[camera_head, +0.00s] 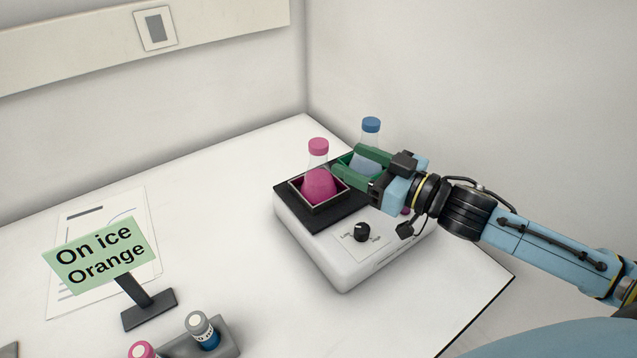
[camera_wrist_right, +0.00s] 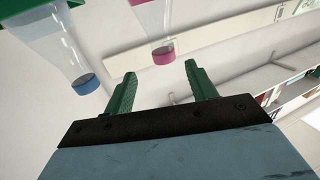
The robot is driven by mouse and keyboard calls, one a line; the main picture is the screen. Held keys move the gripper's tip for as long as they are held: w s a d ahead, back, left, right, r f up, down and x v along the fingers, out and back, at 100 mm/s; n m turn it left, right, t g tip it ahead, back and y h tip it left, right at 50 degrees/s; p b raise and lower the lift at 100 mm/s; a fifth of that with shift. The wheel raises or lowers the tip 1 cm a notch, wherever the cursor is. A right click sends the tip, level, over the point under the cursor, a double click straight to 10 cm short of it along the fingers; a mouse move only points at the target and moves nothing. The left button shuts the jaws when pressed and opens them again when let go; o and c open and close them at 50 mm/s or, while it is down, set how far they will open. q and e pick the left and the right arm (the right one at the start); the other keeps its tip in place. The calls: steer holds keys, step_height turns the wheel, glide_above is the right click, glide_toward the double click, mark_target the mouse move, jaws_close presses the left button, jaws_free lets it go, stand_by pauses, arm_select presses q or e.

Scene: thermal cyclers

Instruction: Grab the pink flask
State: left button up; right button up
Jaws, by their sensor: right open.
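The pink flask (camera_head: 320,186) stands upright in a square dark holder on the white device, with a pink cap (camera_head: 318,146). The right wrist view shows the pink flask (camera_wrist_right: 152,18) upside down at the top, its cap beyond the fingertips. My right gripper (camera_head: 344,164) is open, its green fingers just right of the pink flask and pointing towards it. It appears empty; contact cannot be told. In the right wrist view the fingers (camera_wrist_right: 161,69) are spread apart. My left gripper is not in view.
A blue-capped flask (camera_head: 371,125) stands behind my right gripper, partly hidden; it also shows in the right wrist view (camera_wrist_right: 62,52). The white device (camera_head: 340,262) has a black knob (camera_head: 362,232). A green sign (camera_head: 101,256) and capped bottles (camera_head: 203,330) stand at left.

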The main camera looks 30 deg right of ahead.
mark_target(327, 150)
steer(key=shift+x, duration=2.5)
steer(key=shift+w+a+b, duration=0.25)
steer(key=shift+w+b, duration=0.05)
steer(key=shift+w, duration=0.05)
steer(key=x, duration=0.3)
steer(key=shift+s+a+r, duration=0.1)
steer(key=shift+a, duration=0.05)
steer(key=shift+w+a, duration=0.3)
steer(key=shift+w, duration=0.3)
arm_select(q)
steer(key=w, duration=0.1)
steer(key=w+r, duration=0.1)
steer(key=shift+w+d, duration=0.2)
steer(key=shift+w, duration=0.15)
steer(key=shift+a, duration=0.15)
arm_select(e)
steer(key=shift+c, duration=0.5)
steer(key=shift+c, duration=1.2)
jaws_close()
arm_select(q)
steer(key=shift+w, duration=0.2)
